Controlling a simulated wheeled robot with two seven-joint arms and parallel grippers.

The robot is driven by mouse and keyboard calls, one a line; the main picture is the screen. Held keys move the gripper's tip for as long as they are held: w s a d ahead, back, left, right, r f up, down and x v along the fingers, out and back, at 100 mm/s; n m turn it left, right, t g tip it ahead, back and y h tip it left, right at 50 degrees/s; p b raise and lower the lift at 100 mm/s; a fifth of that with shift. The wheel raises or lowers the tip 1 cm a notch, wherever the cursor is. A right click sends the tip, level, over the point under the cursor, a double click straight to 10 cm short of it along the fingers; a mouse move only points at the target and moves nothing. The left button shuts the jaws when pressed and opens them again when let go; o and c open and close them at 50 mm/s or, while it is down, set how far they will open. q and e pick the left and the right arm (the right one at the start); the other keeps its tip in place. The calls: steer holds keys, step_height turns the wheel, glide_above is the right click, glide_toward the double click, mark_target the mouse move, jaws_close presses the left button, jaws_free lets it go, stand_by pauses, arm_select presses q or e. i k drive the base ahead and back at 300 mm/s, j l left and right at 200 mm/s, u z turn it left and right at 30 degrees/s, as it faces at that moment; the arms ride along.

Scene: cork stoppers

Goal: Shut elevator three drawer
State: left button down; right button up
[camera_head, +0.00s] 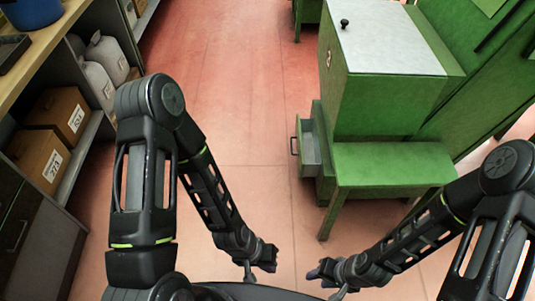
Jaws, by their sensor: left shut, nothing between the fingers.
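A green machine (385,100) with a grey top stands right of centre, with a small round numbered mark (329,58) on its left side. Low on that side a grey drawer (309,147) sticks out to the left, open, with a dark handle (294,146) on its front. My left gripper (260,272) is shut and empty, low over the floor, nearer to me than the drawer and apart from it. My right gripper (322,277) is also near the bottom, apart from the drawer. Its fingers are too small and dark to read.
A green bench (390,163) on legs adjoins the machine on the near side. Shelves on the left hold cardboard boxes (60,111) and pale jugs (108,58), with a blue bucket (32,14) on top. The red floor (235,100) between is clear.

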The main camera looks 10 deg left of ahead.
mark_target(307, 166)
steer(key=k+j, duration=0.25)
steer(key=k, duration=0.15)
steer(key=k+j, duration=0.25)
steer(key=i+z, duration=0.1)
steer(key=z, duration=0.25)
steer(key=i+j+z, duration=0.1)
steer(key=z, duration=0.25)
steer(key=i+j+z, duration=0.1)
steer(key=z, duration=0.2)
steer(key=i+j+z, duration=0.1)
steer(key=i+j, duration=0.25)
steer(key=i+j+z, duration=0.15)
steer(key=i+j, duration=0.2)
steer(key=j, duration=0.2)
steer(key=i+j+z, duration=0.1)
steer(key=i+j, duration=0.2)
steer(key=j, duration=0.2)
